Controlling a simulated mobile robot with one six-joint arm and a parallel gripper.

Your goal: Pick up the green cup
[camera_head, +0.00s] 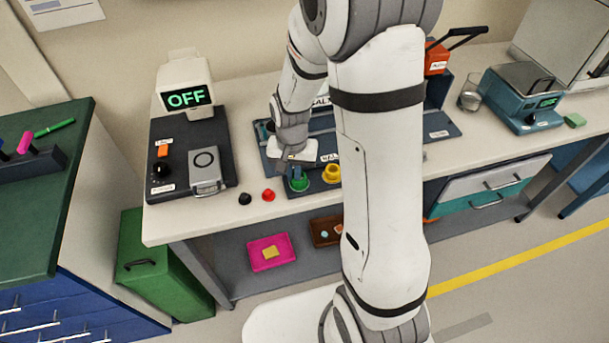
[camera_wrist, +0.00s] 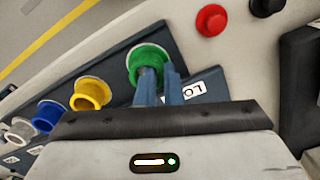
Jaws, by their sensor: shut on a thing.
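The green cup (camera_head: 299,184) is at the left end of a dark blue rack strip on the bench. In the wrist view the green cup (camera_wrist: 148,55) sits at the fingertips, its round rim facing the camera. My gripper (camera_head: 296,171) comes down over it from behind. In the wrist view my gripper (camera_wrist: 160,75) has its two blue-grey fingers shut on the cup, partly covering its near side. I cannot tell whether the cup is clear of the strip.
A yellow cup (camera_head: 331,174) stands just right of the green one. Blue (camera_wrist: 47,115) and white (camera_wrist: 19,130) cups follow along the strip. Red (camera_head: 268,195) and black (camera_head: 245,199) knobs sit to the left. A device reading OFF (camera_head: 186,97) stands further left.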

